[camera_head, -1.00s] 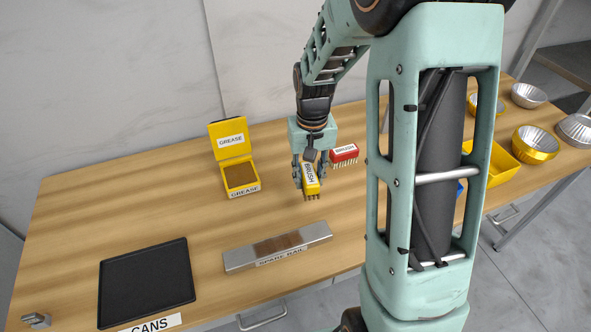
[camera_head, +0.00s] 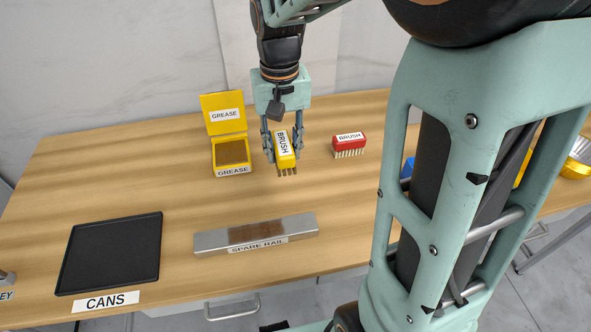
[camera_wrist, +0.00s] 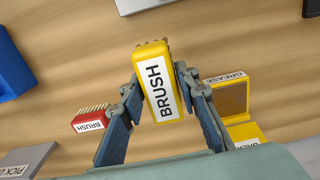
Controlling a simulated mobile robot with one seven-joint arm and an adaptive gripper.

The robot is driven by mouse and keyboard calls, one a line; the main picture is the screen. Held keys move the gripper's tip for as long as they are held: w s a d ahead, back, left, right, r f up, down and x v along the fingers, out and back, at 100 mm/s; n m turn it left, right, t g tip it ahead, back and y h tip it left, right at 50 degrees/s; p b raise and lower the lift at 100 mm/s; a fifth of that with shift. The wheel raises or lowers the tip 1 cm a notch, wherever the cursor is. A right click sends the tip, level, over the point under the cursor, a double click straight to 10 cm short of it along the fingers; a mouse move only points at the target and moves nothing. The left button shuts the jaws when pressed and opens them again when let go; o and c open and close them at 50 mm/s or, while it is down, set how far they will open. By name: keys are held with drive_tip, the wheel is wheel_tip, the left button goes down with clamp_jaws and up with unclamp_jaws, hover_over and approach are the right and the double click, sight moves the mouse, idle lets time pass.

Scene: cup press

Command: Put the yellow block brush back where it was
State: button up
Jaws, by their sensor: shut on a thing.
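The yellow block brush (camera_head: 285,151) has a white BRUSH label and dark brown bristles. My gripper (camera_head: 283,150) is shut on it and holds it tilted, bristles toward the front of the table, between the grease box and the red brush. In the wrist view the yellow brush (camera_wrist: 157,85) sits between my two fingers, label toward the camera. It looks held above the table; the exact gap is hard to tell.
The open yellow grease box (camera_head: 232,154) stands left of my gripper. A red brush (camera_head: 349,144) stands to the right, bristles down. In front lie the spare rail (camera_head: 290,226) and the black cans tray (camera_head: 110,253). A blue thing (camera_wrist: 12,62) shows in the wrist view.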

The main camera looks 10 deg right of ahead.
drive_tip(key=shift+s+a+r+b, duration=0.35)
drive_tip(key=shift+s+a+b, duration=0.15)
drive_tip(key=shift+s, duration=0.15)
drive_tip(key=w+d+f, duration=0.2)
drive_tip(key=w, duration=0.1)
drive_tip(key=w+d+f, duration=0.1)
drive_tip(key=w+f, duration=0.2)
drive_tip(key=w, duration=0.1)
drive_tip(key=w+d+f, duration=0.2)
drive_tip(key=w+f, duration=0.1)
drive_tip(key=w, duration=0.1)
drive_tip(key=shift+w+d+f, duration=0.15)
drive_tip(key=shift+d, duration=0.15)
drive_tip(key=shift+w+d+f, duration=0.1)
drive_tip(key=shift+w+f, duration=0.1)
drive_tip(key=shift+f, duration=0.05)
drive_tip(key=shift+w+d+f, duration=0.1)
drive_tip(key=shift+w+f, duration=0.05)
drive_tip(key=shift+f, duration=0.8)
drive_tip(key=shift+w+d+f, duration=0.1)
drive_tip(key=shift+w+f, duration=0.05)
drive_tip(key=shift+f, duration=0.8)
drive_tip(key=shift+f, duration=0.2)
drive_tip(key=o, duration=1)
